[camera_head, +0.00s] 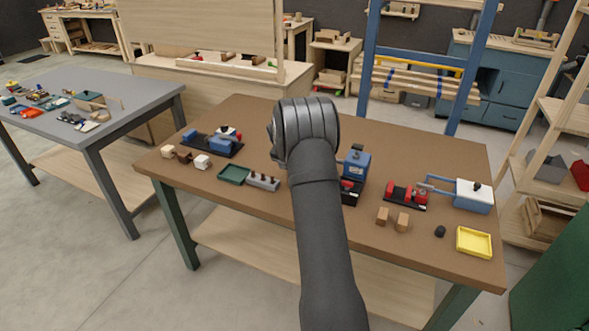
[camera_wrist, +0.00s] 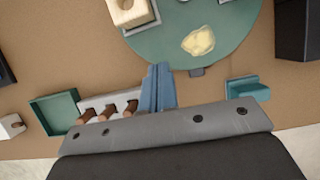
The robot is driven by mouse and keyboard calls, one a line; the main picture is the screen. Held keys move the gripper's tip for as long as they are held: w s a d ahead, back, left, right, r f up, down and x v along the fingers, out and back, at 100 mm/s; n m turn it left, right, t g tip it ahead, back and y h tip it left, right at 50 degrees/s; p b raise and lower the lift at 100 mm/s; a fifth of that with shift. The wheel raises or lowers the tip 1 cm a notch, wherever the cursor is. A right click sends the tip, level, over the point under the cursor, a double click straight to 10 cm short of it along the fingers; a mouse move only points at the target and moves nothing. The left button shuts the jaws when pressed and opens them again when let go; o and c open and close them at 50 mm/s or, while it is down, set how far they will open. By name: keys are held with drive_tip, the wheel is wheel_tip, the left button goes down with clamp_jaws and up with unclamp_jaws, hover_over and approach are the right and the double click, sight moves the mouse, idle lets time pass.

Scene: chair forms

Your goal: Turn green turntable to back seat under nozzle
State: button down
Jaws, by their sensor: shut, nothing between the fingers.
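The green turntable (camera_wrist: 165,45) is a round disc at the top of the wrist view, cut off by the frame edge. A light wooden block with a round hole (camera_wrist: 130,12) sits on it in a pale holder. A cream-yellow patch or piece (camera_wrist: 198,41) lies nearer its rim. In the head view my arm hides the turntable and fingers. I cannot make out the nozzle.
A green tray (camera_head: 233,174) and grey peg block (camera_head: 263,182) lie left of my arm. A blue machine (camera_head: 356,163) stands close right. A teal bracket (camera_wrist: 247,88) is right of my fingers. Red clamp (camera_head: 406,195), wooden blocks (camera_head: 402,222) and yellow tray (camera_head: 474,242) are farther right.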

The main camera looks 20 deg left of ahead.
drive_tip(key=s+v, duration=0.1)
drive_tip(key=v, duration=0.7)
drive_tip(key=shift+n, duration=0.4)
drive_tip(key=x, duration=1.1)
drive_tip(key=shift+s+a, duration=0.1)
drive_tip(key=shift+a, duration=0.1)
drive_tip(key=shift+w+a+r, duration=0.1)
drive_tip(key=shift+w+r, duration=0.05)
drive_tip(key=shift+w, duration=1.75)
drive_tip(key=shift+a, duration=0.1)
drive_tip(key=shift+w+a+m, duration=0.15)
drive_tip(key=shift+w+m, duration=0.25)
drive_tip(key=shift+w, duration=0.15)
